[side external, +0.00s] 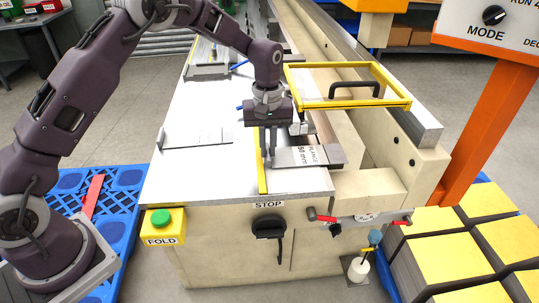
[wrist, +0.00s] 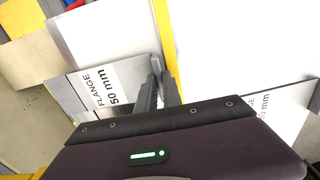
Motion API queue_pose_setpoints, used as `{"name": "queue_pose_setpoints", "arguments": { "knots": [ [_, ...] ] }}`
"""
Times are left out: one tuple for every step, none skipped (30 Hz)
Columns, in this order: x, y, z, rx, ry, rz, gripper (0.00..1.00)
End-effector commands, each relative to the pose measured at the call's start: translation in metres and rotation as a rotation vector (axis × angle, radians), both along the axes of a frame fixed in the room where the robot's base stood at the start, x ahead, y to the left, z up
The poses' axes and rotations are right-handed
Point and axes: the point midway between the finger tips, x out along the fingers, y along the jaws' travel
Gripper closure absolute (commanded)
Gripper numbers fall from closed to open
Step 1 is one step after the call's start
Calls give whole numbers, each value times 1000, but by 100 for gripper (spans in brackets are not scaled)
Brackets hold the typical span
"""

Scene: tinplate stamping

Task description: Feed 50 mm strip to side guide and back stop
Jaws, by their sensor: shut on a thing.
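The grey strip labelled "FLANGE 50 mm" (side external: 289,158) lies flat at the right front of the pale work table (side external: 205,185). Its label also shows in the wrist view (wrist: 104,85). My gripper (side external: 268,160) points down at the strip's left end, with its fingers (wrist: 163,90) close together and shut on it. The exact contact is hidden. A yellow bar (side external: 262,180) runs along the table just left of the strip and beside the fingers. A dark piece (side external: 334,155) sits at the strip's right end. I cannot tell which part is the back stop.
Another flat plate (side external: 198,138) lies on the table to the left; a partly cut-off label (wrist: 265,106) shows in the wrist view. A yellow-framed guard (side external: 350,104) with a black handle stands at the right. A FOLD button box (side external: 161,226) and STOP lever (side external: 268,226) are at the front.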

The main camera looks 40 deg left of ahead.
Motion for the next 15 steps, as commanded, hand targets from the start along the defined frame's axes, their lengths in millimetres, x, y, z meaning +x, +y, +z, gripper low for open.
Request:
{"name": "queue_pose_setpoints", "arguments": {
  "knots": [
    [5, 5, 0, 0, -1, 3, 100],
    [8, 8, 0, 0, -1, 3, 100],
    [11, 12, 0, -1, -1, 3, 100],
    [14, 14, 0, -1, -2, 2, 100],
    [17, 17, 0, 0, -1, 2, 100],
    [20, 21, 0, -1, -2, 3, 100],
    [23, 24, -1, 0, -1, 3, 100],
    [26, 27, -1, 0, -1, 2, 100],
    [29, 30, 0, 0, -1, 2, 100],
    [32, 33, -1, 1, -2, 2, 100],
    [35, 36, -1, 1, -2, 2, 100],
    [39, 40, -1, 1, -2, 2, 100],
    [42, 42, -1, 1, -2, 2, 100],
    [44, 45, -1, 0, -1, 3, 100],
    [48, 49, -1, -1, -2, 3, 100]
  ]
}}
